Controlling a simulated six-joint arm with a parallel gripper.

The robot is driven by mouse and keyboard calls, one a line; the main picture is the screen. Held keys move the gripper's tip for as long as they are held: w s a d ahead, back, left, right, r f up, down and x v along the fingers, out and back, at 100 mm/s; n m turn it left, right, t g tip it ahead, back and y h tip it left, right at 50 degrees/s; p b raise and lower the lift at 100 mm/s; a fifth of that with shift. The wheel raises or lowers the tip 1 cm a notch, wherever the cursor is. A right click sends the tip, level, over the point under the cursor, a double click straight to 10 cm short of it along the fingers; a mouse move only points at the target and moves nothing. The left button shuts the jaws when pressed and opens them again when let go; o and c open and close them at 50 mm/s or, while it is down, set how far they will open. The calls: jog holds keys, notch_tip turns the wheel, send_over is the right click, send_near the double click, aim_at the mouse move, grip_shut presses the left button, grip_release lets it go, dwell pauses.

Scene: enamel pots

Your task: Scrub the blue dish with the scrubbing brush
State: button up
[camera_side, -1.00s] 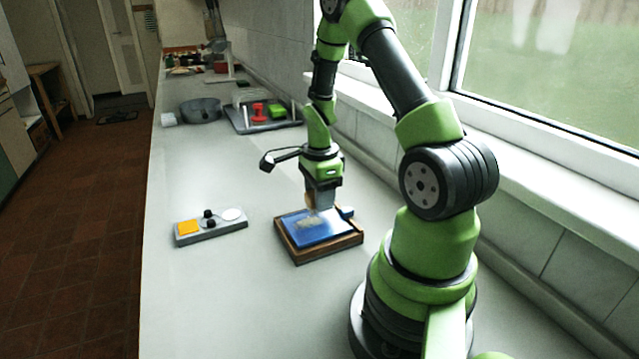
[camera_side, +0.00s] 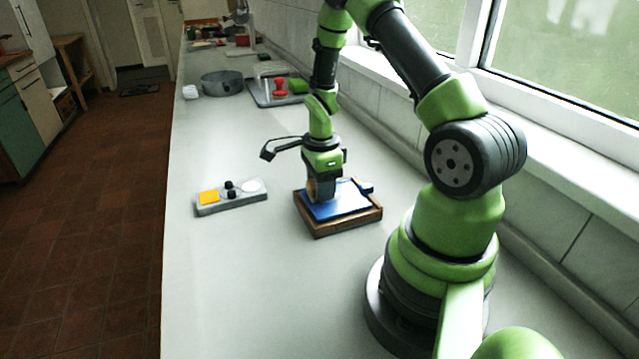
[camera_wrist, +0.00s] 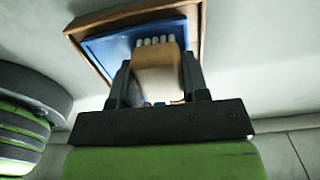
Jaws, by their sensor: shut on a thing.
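The blue dish (camera_side: 345,204) lies flat in a shallow wooden tray (camera_side: 350,225) on the counter. The dish also shows in the wrist view (camera_wrist: 108,50). My gripper (camera_side: 322,192) is over the dish's back left part and points down. It is shut on the scrubbing brush (camera_wrist: 157,82), a tan wooden block with pale bristle tufts at its far edge. The bristles are down at the dish, but I cannot tell if they press on it. The part of the dish under the brush is hidden; the visible blue surface looks plain.
A grey panel (camera_side: 232,205) with a yellow square, black knobs and a white disc stands left of the tray. Farther back are a grey pan (camera_side: 222,83) and a rack with red and green items (camera_side: 279,88). The wall and window are on the right. The front counter is clear.

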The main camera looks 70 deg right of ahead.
aim_at(339, 191)
jog(key=s+d, duration=0.2)
jog(key=d, duration=0.1)
jog(key=shift+s, duration=0.4)
jog(key=shift+r, duration=0.2)
notch_tip(339, 191, up, 8)
dwell(0.6)
